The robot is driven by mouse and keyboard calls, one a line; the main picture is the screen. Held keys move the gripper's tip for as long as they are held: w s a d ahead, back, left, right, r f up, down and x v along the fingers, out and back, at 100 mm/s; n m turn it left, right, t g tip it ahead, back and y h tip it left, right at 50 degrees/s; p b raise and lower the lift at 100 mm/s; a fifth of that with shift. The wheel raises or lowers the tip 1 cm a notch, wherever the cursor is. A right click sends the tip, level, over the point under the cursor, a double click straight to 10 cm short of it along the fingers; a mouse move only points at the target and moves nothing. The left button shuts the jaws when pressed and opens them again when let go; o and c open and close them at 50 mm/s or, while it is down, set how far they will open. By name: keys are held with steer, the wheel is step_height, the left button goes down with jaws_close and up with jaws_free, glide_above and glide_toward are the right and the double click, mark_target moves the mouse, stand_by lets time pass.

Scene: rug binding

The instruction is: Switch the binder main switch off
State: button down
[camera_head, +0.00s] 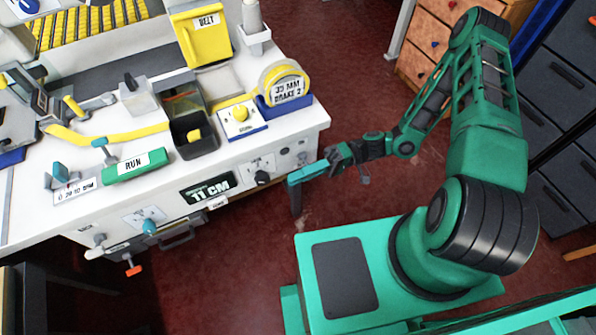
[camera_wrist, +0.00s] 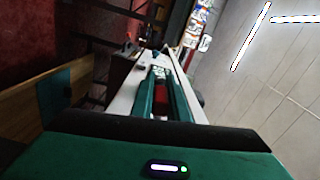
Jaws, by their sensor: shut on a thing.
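The bench front in the head view carries a black rotary knob (camera_head: 262,178) on a white plate, to the right of the "11 CM" display; I cannot read the plate's marking or tell for sure that this is the main switch. My gripper (camera_head: 293,181) is just right of the knob, beside the bench front, with a small gap showing between them. In the wrist view its green fingers (camera_wrist: 160,88) reach forward, with red showing between them. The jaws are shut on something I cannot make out.
The white bench (camera_head: 232,150) bears a green RUN block (camera_head: 134,166), a yellow tape roll (camera_head: 284,83) and a black bin (camera_head: 193,135). A teal knob (camera_head: 150,227) and a red-orange handle (camera_head: 133,266) stick out at its front left. Red floor is open right of the bench.

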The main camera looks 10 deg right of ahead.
steer(key=shift+w+f+n, duration=0.1)
steer(key=shift+f+n, duration=0.45)
steer(key=shift+n, duration=0.5)
steer(key=shift+w+f+n, duration=0.1)
steer(key=shift+f+n, duration=0.4)
steer(key=shift+n, duration=0.55)
steer(key=shift+f, duration=0.1)
steer(key=c, duration=1.7)
jaws_free()
steer(key=shift+w, duration=0.1)
steer(key=v, duration=1)
steer(key=shift+w+d, duration=0.15)
steer(key=shift+d, duration=0.2)
